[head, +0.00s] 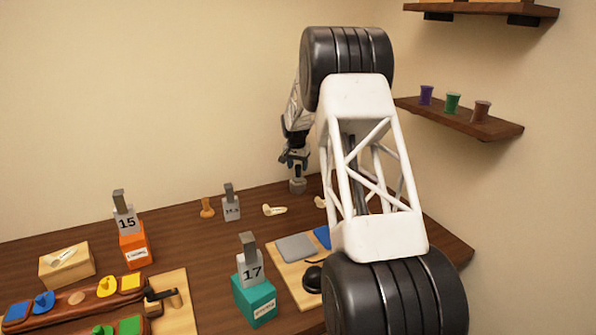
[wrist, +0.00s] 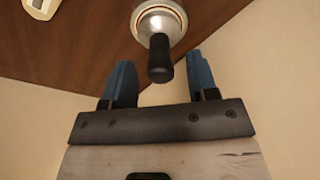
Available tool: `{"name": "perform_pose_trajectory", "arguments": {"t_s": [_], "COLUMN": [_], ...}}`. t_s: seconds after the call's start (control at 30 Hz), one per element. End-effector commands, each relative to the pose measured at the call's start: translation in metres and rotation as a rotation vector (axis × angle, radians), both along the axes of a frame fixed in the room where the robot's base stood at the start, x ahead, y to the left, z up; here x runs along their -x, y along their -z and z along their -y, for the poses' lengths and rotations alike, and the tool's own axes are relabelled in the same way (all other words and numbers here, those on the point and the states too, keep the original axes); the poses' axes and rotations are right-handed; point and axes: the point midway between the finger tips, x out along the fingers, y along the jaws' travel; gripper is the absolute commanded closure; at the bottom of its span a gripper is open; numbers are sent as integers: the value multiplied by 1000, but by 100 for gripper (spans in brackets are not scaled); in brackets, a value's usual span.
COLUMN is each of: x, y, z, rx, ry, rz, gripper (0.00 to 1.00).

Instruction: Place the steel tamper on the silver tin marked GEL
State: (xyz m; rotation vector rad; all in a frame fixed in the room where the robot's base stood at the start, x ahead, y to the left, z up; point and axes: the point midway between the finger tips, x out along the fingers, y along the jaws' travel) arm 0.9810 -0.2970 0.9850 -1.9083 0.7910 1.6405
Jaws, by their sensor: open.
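In the wrist view a round silver piece (wrist: 158,18) with a black handle (wrist: 160,58) looks like the steel tamper. Its handle points toward my gripper (wrist: 160,80), whose two blue fingers are apart on either side, with gaps between them and the handle. In the head view my gripper (head: 294,160) hangs over the far part of the table, just above a small grey thing (head: 298,185). I cannot tell whether this is the tamper, a tin or both. I can read no GEL marking in either view, so I cannot make out that tin.
The table (head: 190,270) holds a grey block marked 15 on an orange box (head: 135,250), one marked 17 on a teal box (head: 255,302), and a small grey block (head: 231,208). A board with pads (head: 295,247) lies right. A wall shelf (head: 460,120) carries cups.

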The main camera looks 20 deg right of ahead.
Motion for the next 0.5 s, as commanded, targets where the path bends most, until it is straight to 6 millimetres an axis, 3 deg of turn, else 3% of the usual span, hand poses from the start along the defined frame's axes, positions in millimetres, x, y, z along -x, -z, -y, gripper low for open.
{"name": "perform_pose_trajectory", "arguments": {"t_s": [0.3,0.5], "x": [5,8], "y": [-53,-76], "z": [-6,-8], "rx": [1,-1], "ry": [0,0], "rz": [2,1], "gripper": [47,47]}}
